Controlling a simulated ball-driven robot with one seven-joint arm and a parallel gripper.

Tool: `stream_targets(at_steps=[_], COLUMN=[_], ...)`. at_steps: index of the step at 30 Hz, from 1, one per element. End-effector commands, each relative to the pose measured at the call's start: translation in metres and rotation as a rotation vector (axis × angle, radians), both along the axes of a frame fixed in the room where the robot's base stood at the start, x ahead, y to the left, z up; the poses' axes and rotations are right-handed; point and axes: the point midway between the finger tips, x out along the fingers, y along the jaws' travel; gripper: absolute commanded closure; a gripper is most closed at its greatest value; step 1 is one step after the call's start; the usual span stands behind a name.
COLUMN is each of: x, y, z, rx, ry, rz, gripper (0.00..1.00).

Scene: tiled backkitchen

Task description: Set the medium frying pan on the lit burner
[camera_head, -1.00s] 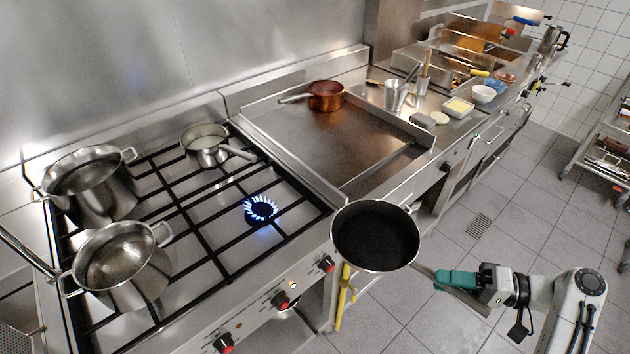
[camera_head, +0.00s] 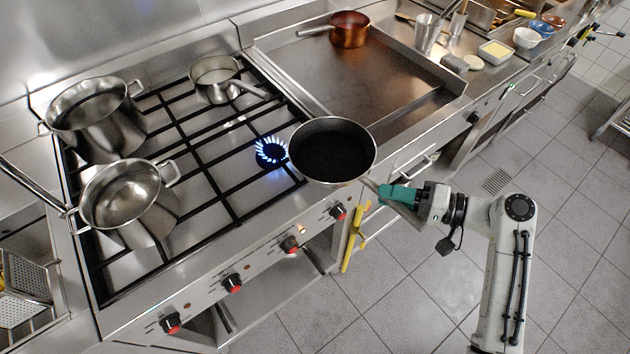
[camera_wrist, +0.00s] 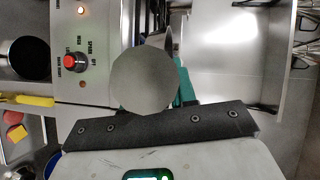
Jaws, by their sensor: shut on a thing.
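The frying pan (camera_head: 333,150) has a black inside and a steel rim. In the head view it is held level over the front right edge of the stove, just right of the lit burner (camera_head: 271,151). Its left rim is close beside the blue flame ring, and the pan appears to be above the grates. My gripper (camera_head: 392,195), with green fingers, is shut on the pan's handle at the pan's lower right. In the wrist view a round grey surface (camera_wrist: 143,80) fills the middle and hides much of what lies beyond; the fingertips are mostly hidden there.
Two large steel pots (camera_head: 92,115) (camera_head: 121,197) stand on the left grates, and a small saucepan (camera_head: 214,78) at the back. A flat griddle (camera_head: 350,80) with a copper pan (camera_head: 349,30) lies to the right. A yellow-handled thing (camera_head: 354,240) hangs below.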

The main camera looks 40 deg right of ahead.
Motion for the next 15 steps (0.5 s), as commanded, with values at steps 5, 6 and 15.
stream_targets(at_steps=[5,6,15], x=[0.036,0.043,0.100], y=[0.023,0.027,0.063], z=[0.001,0.001,0.002], rx=[-0.001,-0.002,-0.001], ry=[-0.008,-0.008,-0.008], rz=[0.005,0.004,0.005], gripper=[1.00,1.00,1.00])
